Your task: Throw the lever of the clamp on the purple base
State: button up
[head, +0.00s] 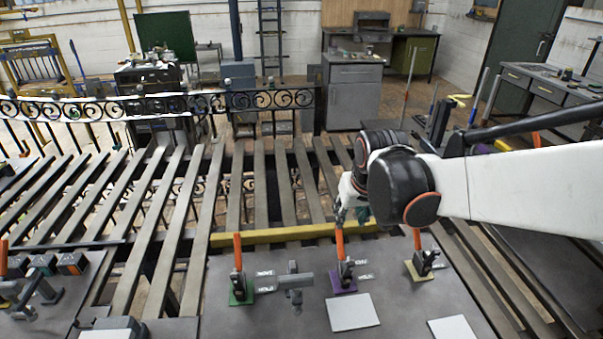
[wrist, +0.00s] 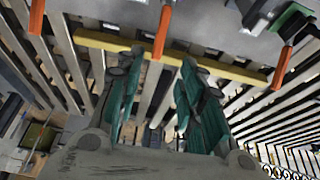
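The clamp on the purple base (head: 342,281) is on the grey table at the centre right of the head view. Its orange lever (head: 340,244) stands roughly upright. My gripper (head: 349,212) is just behind and above this lever. In the wrist view my gripper (wrist: 161,65) is open, with its teal fingers apart and nothing between them. The middle orange lever (wrist: 163,30), which appears to be that of the purple-base clamp, lies just beyond the fingertips, lined up with the gap. Contact cannot be told. The purple base is not visible in the wrist view.
A green-base clamp (head: 238,287) stands to the left and a yellow-base clamp (head: 421,265) to the right, both with upright orange levers. A grey fixture (head: 293,283) sits between green and purple. A yellow bar (head: 290,233) runs behind, with slats and a scroll gate (head: 200,102) beyond.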

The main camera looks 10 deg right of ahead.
aim_at(340, 232)
jog(key=b+x, duration=0.1)
jog(key=x, duration=0.4)
jog(key=b+x, duration=0.2)
jog(key=x, duration=0.2)
jog(key=b+x, duration=0.1)
jog(key=x, duration=0.4)
jog(key=shift+w+f+b, duration=0.15)
jog(key=shift+w+b, duration=0.2)
jog(key=shift+w, duration=0.15)
grip_shut()
